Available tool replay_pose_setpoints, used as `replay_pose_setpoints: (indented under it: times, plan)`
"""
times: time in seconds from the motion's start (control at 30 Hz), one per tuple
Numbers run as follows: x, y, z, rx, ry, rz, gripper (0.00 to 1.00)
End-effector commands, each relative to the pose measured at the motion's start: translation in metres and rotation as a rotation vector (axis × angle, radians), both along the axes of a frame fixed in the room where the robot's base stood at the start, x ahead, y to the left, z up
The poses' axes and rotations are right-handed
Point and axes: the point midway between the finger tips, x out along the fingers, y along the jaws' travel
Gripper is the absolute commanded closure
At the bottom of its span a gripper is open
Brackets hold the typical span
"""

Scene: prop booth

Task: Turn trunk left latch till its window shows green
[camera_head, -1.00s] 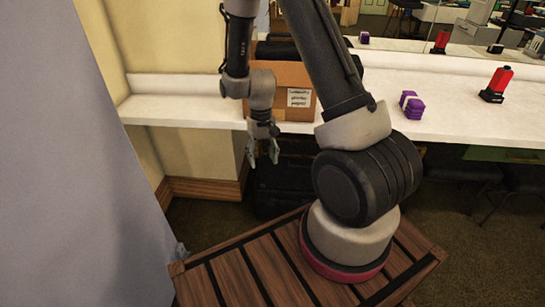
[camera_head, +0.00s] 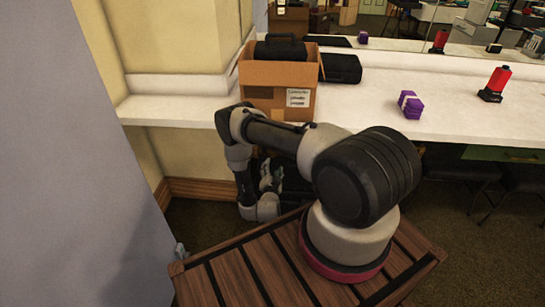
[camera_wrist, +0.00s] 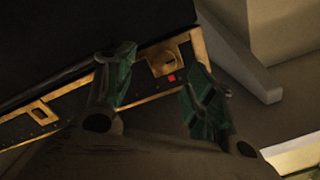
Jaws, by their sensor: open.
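The trunk (camera_wrist: 70,45) is dark with brass edging and fills the upper left of the wrist view. A brass latch (camera_wrist: 163,57) with a slot sits near its end, with a small red window (camera_wrist: 171,78) beside it. My gripper (camera_wrist: 158,68) is open, its green fingers apart on either side of this latch in the picture. I cannot tell whether they touch it. A second brass fitting (camera_wrist: 41,113) lies farther left along the edging. In the head view my gripper (camera_head: 268,175) is low under the counter, and my arm hides most of the trunk.
A white counter (camera_head: 180,110) runs above, bearing a cardboard box (camera_head: 265,75), a black case (camera_head: 340,68), a purple block (camera_head: 410,105) and a red device (camera_head: 495,85). A pale wall stands close on the left. Chairs (camera_head: 510,185) are at right.

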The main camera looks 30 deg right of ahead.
Motion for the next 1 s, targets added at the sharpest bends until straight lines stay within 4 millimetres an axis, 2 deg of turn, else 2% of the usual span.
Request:
replay_pose_setpoints:
  times: [0.13,0.5,0.67,0.9,1.0]
  plan:
    - [0.009,-0.005,0.012,0.007,-0.063,0.0,0.45]
    - [0.058,-0.035,0.012,0.007,-0.06,0.001,0.45]
    - [0.067,-0.04,0.012,0.007,-0.058,0.003,0.45]
    - [0.068,-0.04,0.011,0.006,-0.057,0.004,0.45]
    - [0.068,-0.04,0.011,0.006,-0.057,0.004,0.64]
